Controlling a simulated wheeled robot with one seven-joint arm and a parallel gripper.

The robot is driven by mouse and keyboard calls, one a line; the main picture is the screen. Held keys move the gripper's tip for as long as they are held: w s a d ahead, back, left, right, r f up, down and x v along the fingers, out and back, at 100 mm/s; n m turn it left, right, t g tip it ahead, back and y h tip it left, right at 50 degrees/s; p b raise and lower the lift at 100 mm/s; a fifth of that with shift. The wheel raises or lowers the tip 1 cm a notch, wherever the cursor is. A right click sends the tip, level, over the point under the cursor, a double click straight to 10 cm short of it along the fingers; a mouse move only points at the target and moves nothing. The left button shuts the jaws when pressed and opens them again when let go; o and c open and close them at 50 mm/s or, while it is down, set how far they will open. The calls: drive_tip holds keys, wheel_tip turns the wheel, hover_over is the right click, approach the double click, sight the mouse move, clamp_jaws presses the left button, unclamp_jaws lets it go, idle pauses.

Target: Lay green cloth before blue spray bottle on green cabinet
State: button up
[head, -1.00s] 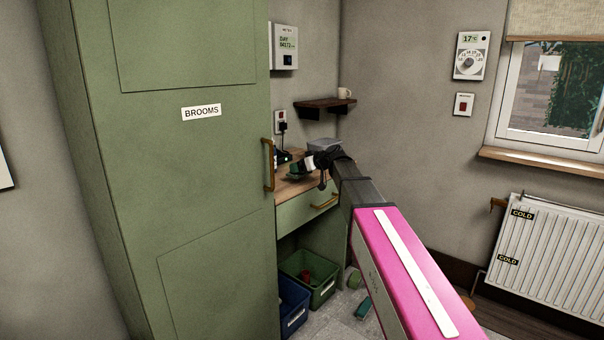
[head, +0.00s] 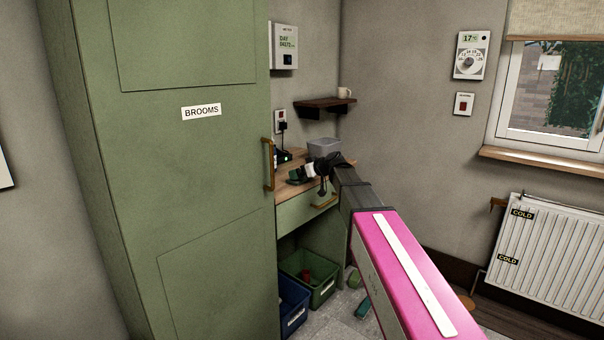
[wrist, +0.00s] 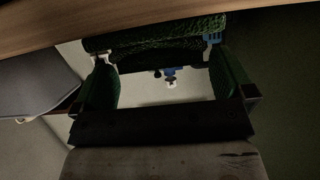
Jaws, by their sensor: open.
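My gripper (head: 302,173) is at the end of my arm, low over the wooden top of the green cabinet (head: 298,213). In the wrist view its jaws (wrist: 168,82) stand wide apart, with a dark green side on each. A dark green, textured piece, which looks like the green cloth (wrist: 155,48), spans the far side of the jaws; I cannot tell whether it touches them. A small blue and black thing, perhaps the blue spray bottle (head: 284,157), stands on the top behind the gripper, partly hidden by the tall cabinet.
A tall green cabinet marked BROOMS (head: 200,170) blocks the left. A grey container (head: 322,147) stands at the back of the top, under a dark shelf (head: 324,103) with a mug (head: 344,92). A green crate (head: 322,291) and a blue crate (head: 293,308) sit below.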

drive_tip(key=v, duration=1.2)
drive_tip(key=s+d+f+m+g+h, duration=0.25)
drive_tip(key=s+f, duration=0.25)
drive_tip(key=f, duration=0.6)
drive_tip(key=s+d+f+m+g+h, duration=0.1)
drive_tip(key=s+d+f+m+h, duration=0.3)
drive_tip(key=f, duration=0.6)
drive_tip(key=s+d+f+m+g+h, duration=0.2)
drive_tip(key=s+d+f, duration=0.2)
drive_tip(key=s+f, duration=0.4)
drive_tip(key=s+d+f+m+g+h, duration=0.2)
drive_tip(key=s+d+f+g, duration=0.1)
drive_tip(key=s+f, duration=0.6)
drive_tip(key=shift+s+d, duration=0.5)
drive_tip(key=shift+d, duration=0.05)
